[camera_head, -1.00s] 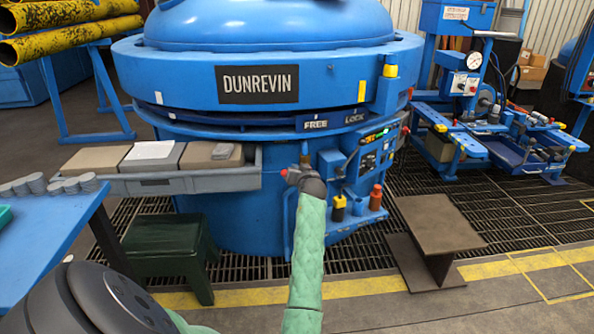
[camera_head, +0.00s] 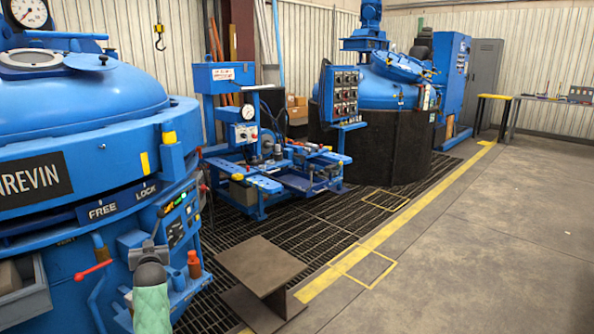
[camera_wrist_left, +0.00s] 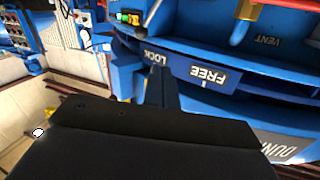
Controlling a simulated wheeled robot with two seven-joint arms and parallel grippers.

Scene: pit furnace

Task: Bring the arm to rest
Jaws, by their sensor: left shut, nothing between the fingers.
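My left arm in its green sleeve comes up from the bottom of the head view. Its gripper (camera_head: 150,244) is in front of the blue furnace (camera_head: 95,225), near the FREE/LOCK label plate (camera_head: 118,208). The fingers are shut and hold nothing. In the left wrist view the dark gripper (camera_wrist_left: 164,88) points toward the same label plate (camera_wrist_left: 205,74), which appears upside down. I cannot tell the exact gap between the fingers and the furnace. My right gripper is in neither view.
A red-handled lever (camera_head: 93,271) and a red-brown bottle (camera_head: 194,264) are close to the gripper. A dark metal stand (camera_head: 262,265) is on the floor grating. A blue bench with a gauge (camera_head: 248,135) stands behind. The concrete floor at right (camera_head: 480,250) is clear.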

